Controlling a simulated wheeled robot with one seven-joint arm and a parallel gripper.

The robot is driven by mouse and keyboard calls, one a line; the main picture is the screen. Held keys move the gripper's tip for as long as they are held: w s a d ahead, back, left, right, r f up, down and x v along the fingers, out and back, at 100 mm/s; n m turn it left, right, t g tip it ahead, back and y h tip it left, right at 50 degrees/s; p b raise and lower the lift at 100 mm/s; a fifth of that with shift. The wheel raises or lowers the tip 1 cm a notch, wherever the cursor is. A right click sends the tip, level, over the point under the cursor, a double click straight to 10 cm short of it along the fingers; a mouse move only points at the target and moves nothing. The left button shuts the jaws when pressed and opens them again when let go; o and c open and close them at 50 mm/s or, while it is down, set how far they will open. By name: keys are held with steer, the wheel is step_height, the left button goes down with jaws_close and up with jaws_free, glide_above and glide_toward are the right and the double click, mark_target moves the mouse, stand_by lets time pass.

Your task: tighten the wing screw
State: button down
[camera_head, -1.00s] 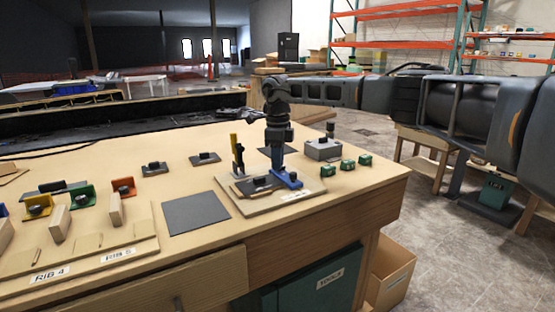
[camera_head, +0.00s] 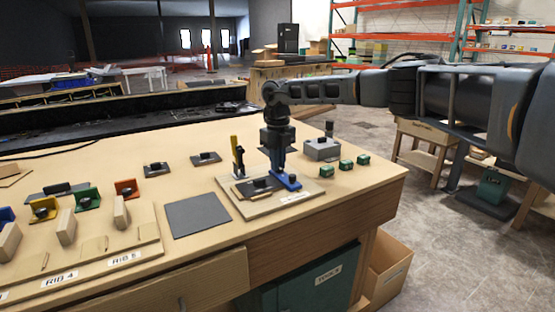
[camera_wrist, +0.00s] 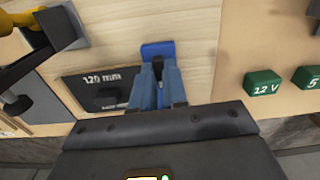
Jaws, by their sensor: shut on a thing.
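My gripper (camera_head: 279,172) points down over a blue block (camera_head: 291,183) on the right part of a light wooden board (camera_head: 250,209). In the wrist view my gripper (camera_wrist: 158,78) has its blue-grey fingers shut on a small dark piece, the wing screw (camera_wrist: 158,64), in front of the blue block (camera_wrist: 157,48). The fingers hide most of the screw. A black plate marked 120 mm (camera_wrist: 92,82) lies beside the fingers. A yellow-handled clamp (camera_head: 237,155) stands at the board's left; it also shows in the wrist view (camera_wrist: 57,28).
Several small green blocks (camera_head: 346,165) and a grey box (camera_head: 322,150) stand right of the board. A dark mat (camera_head: 197,214) lies to its left. Coloured brackets (camera_head: 88,199) and wooden pieces fill the left side. The table's front edge is close.

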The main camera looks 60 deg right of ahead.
steer(key=shift+r+m, duration=0.15)
steer(key=shift+m, duration=0.25)
steer(key=c, duration=1.1)
jaws_free()
steer(key=shift+c, duration=0.2)
steer(key=shift+r+b, duration=0.55)
steer(key=shift+r, duration=3.3)
